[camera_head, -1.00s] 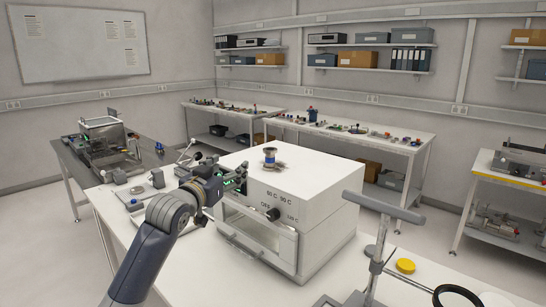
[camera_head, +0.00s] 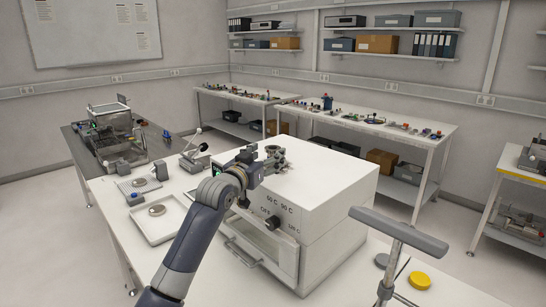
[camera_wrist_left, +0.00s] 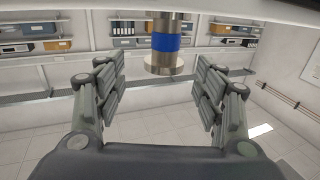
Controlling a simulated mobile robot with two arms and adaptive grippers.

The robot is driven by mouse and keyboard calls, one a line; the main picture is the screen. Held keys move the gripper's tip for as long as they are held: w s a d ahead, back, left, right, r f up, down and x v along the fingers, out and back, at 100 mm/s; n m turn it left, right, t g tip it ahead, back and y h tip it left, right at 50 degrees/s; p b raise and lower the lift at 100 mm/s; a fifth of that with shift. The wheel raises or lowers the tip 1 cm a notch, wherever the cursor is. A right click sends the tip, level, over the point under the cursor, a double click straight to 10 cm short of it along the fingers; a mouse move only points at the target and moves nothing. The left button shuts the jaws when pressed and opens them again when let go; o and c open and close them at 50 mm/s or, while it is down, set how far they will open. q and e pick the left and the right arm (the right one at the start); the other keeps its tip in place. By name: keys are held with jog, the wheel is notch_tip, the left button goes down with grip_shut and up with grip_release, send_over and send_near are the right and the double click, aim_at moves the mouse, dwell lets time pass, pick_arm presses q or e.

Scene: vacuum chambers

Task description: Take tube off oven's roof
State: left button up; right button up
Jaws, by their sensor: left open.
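The tube (camera_wrist_left: 166,42), a metal cylinder with a blue band and a wider metal end, shows upright in the left wrist view, between the two spread fingers and beyond their tips. My left gripper (camera_wrist_left: 163,80) is open, with a gap on both sides of the tube. In the head view my left gripper (camera_head: 276,160) is over the roof of the white oven (camera_head: 325,170) and hides most or all of the tube. I cannot tell whether any finger touches it. My right gripper is not in view.
The oven stands on a white bench, with a dial (camera_head: 272,222) and handle on its front. A grey T-shaped stand (camera_head: 398,232) and a yellow cap (camera_head: 419,281) are at the right. A white tray (camera_head: 158,218) lies left. The rest of the oven roof is clear.

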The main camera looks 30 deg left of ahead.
aim_at(269, 151)
pick_arm(q)
jog(key=shift+w, duration=0.3)
jog(key=shift+w+a+r+p, duration=0.1)
jog(key=shift+w+r+p, duration=0.05)
jog(key=shift+w+p, duration=0.35)
jog(key=shift+w+a+r+p, duration=0.1)
jog(key=shift+w+r+p, duration=0.05)
jog(key=shift+w+p, duration=0.25)
jog(key=shift+w+a+f+p, duration=0.1)
jog(key=shift+w+p, duration=0.2)
jog(key=shift+w, duration=0.75)
jog(key=shift+w+f, duration=0.1)
jog(key=shift+w, duration=0.4)
jog(key=c, duration=1.2)
jog(key=shift+c, duration=1.1)
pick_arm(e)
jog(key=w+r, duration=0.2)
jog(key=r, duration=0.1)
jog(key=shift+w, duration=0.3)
